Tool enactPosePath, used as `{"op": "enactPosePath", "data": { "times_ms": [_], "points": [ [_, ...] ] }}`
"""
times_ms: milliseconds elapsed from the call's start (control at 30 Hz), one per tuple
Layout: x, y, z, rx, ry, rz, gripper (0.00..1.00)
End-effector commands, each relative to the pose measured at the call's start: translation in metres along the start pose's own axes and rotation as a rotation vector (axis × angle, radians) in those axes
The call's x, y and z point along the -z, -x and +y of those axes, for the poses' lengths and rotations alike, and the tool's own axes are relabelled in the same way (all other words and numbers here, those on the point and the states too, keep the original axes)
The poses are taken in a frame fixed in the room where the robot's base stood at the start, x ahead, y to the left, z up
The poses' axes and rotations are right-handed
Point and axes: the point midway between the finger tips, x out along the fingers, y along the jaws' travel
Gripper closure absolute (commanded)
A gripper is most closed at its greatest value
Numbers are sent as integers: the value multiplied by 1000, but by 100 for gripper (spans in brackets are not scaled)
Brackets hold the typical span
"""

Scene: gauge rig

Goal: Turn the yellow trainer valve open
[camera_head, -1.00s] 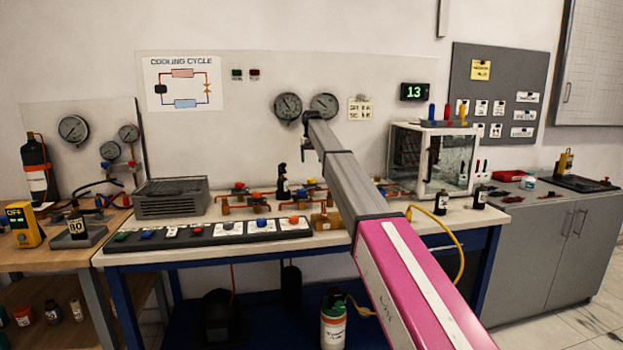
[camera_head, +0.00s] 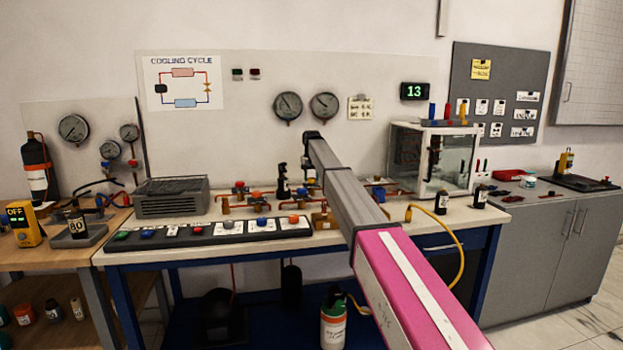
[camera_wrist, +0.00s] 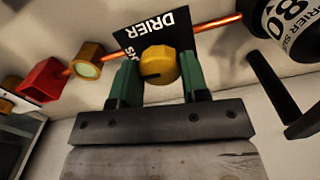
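In the wrist view a black-and-white cylinder marked 80 (camera_wrist: 290,25) is at upper right; a brass fitting (camera_wrist: 88,60) and a red part (camera_wrist: 43,80) are at left. In the head view, a glass-sided box (camera_head: 433,158) stands right of my arm and a switch strip (camera_head: 205,232) lies left.

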Motion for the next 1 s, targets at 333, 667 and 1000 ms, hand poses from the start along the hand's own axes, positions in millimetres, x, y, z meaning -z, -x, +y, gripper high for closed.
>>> {"op": "enactPosePath", "data": {
  "times_ms": [333,667,1000],
  "points": [
    [0,0,0,1,19,0,82],
    [0,0,0,1,193,0,82],
    [0,0,0,1,508,0,82]
  ]
}}
